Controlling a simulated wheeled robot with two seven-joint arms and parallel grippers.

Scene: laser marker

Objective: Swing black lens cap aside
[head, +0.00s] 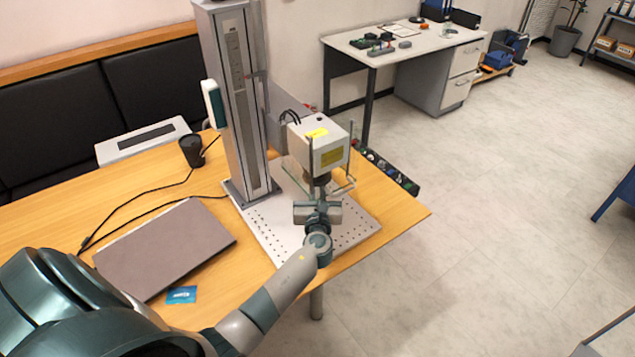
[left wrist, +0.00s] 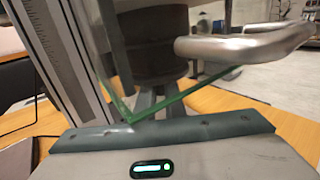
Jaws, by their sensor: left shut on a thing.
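The laser marker head (head: 318,145) is a pale box with yellow labels, mounted on a tall grey column. Its dark lens barrel (head: 319,181) points down and also shows large in the left wrist view (left wrist: 150,45). My left gripper (head: 318,198) is directly below the barrel and shut on the black lens cap at its lower end. The gripper body hides most of the cap in the head view, so its outline is unclear. In the left wrist view, my left gripper (left wrist: 150,105) reaches up to the barrel's underside. My right gripper is not in view.
A clear, green-edged guard (left wrist: 190,90) and a curved metal bar (left wrist: 250,45) are close around the lens. A perforated plate (head: 270,228) lies below.

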